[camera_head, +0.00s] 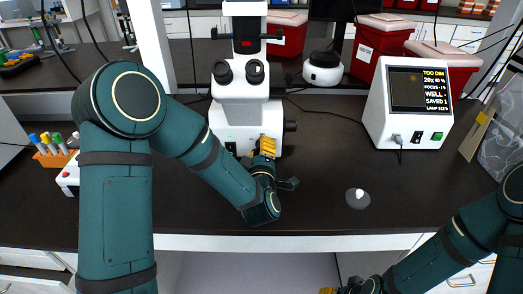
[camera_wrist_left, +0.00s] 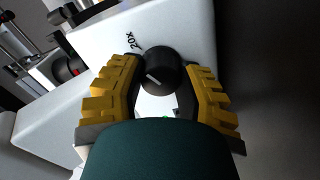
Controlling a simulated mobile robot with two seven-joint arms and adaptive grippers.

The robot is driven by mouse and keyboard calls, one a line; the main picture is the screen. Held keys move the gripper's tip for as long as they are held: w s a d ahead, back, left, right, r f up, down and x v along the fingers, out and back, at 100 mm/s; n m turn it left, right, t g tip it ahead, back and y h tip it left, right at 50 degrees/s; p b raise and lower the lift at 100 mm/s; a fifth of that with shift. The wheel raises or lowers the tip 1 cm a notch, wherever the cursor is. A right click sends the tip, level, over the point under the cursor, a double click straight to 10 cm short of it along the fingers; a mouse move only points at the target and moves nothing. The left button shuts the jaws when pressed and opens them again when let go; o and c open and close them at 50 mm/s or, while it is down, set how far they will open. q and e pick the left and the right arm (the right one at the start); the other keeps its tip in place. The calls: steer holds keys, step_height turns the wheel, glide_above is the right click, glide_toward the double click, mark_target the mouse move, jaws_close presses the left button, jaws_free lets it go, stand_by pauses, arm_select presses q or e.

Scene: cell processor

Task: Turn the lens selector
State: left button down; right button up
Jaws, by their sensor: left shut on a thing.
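The lens selector is a round black knob (camera_wrist_left: 161,72) with a pale pointer line, in the left wrist view. It sits on the white microscope (camera_head: 240,109), and a "20x" mark is printed beside it. My left gripper (camera_head: 266,146) reaches the microscope's lower front. In the left wrist view my left gripper (camera_wrist_left: 168,75) has its yellow fingers on both sides of the knob, shut on it. In the head view the gripper hides the knob. My right gripper (camera_head: 330,291) shows only as a sliver at the bottom edge, and its fingers are cut off.
A white display unit (camera_head: 375,116) on the right shows "TOO DIM" and "20x". A small dark disc (camera_head: 357,199) with a white piece lies on the dark bench (camera_head: 320,215). A rack of colored tubes (camera_head: 53,158) stands at left. The bench middle is mostly clear.

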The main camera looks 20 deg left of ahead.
arm_select(q)
steer(key=shift+r, duration=0.15)
steer(key=c, duration=0.6)
jaws_free()
steer(key=shift+w+a, duration=0.1)
steer(key=shift+o, duration=0.2)
steer(key=v, duration=0.7)
steer(key=shift+s, duration=0.3)
